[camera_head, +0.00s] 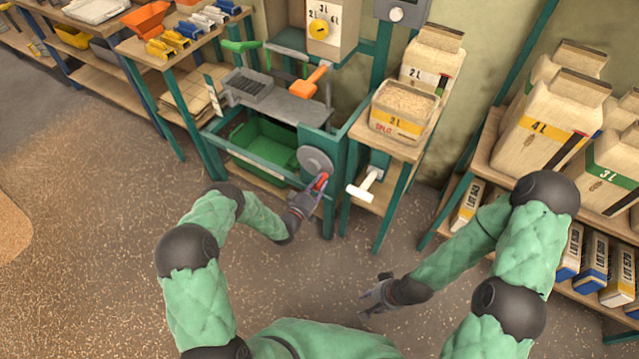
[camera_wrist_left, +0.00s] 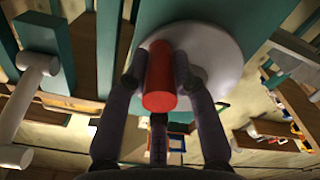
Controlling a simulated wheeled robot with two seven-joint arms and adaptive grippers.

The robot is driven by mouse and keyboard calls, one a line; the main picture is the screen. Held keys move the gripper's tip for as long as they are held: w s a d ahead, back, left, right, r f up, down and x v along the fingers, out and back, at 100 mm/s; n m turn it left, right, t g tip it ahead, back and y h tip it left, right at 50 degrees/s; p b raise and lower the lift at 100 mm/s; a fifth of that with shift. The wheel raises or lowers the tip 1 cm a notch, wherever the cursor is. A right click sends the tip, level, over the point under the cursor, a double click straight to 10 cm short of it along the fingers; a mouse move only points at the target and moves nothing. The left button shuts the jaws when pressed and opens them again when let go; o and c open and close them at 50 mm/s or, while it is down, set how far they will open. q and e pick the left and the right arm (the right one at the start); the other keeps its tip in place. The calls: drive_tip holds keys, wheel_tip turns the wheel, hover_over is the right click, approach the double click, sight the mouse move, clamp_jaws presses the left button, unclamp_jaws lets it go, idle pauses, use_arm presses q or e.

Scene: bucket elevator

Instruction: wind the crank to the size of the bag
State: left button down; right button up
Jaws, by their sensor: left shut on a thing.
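The crank is a grey disc (camera_head: 315,160) with a red handle (camera_head: 320,181), on the right front post of the green machine frame. My left gripper (camera_head: 316,190) is shut on the red handle. In the left wrist view its fingers (camera_wrist_left: 160,85) lie on both sides of the red handle (camera_wrist_left: 159,78), with the pale disc (camera_wrist_left: 222,55) behind. A yellow dial (camera_head: 319,29) on the box above is marked 2L, 3L and 4L. An open bag marked 2 L (camera_head: 397,120) stands on the small side table. My right gripper (camera_head: 377,297) is over the floor, apart from everything; its fingers look open.
A green bin (camera_head: 262,145) sits inside the frame. A white T-shaped handle (camera_head: 365,184) sticks out right of the crank. A taller 2 L bag (camera_head: 430,62) stands behind the open one. Shelves with 4 L (camera_head: 545,130) and 3 L (camera_head: 612,170) bags stand at right.

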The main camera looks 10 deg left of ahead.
use_arm(q)
drive_tip(key=shift+s+d+f, duration=0.2)
drive_tip(key=shift+s+f, duration=0.3)
drive_tip(key=shift+f, duration=0.2)
drive_tip(key=shift+w+a+f+m, duration=0.1)
drive_tip(key=shift+a+f+m, duration=0.15)
drive_tip(key=shift+m, duration=0.5)
drive_tip(key=shift+w+a+f+m, duration=0.1)
drive_tip(key=shift+a+f+m, duration=0.15)
drive_tip(key=shift+m, duration=0.5)
drive_tip(key=shift+w+a+f+m, duration=0.1)
drive_tip(key=shift+a+f+m, duration=0.2)
drive_tip(key=shift+m, duration=0.5)
drive_tip(key=c, duration=1)
unclamp_jaws()
drive_tip(key=shift+o, duration=0.8)
drive_tip(key=shift+w+a+r, duration=0.1)
drive_tip(key=shift+a, duration=0.05)
drive_tip(key=shift+w+r, duration=0.15)
drive_tip(key=shift+r, duration=0.1)
drive_tip(key=shift+a, duration=0.1)
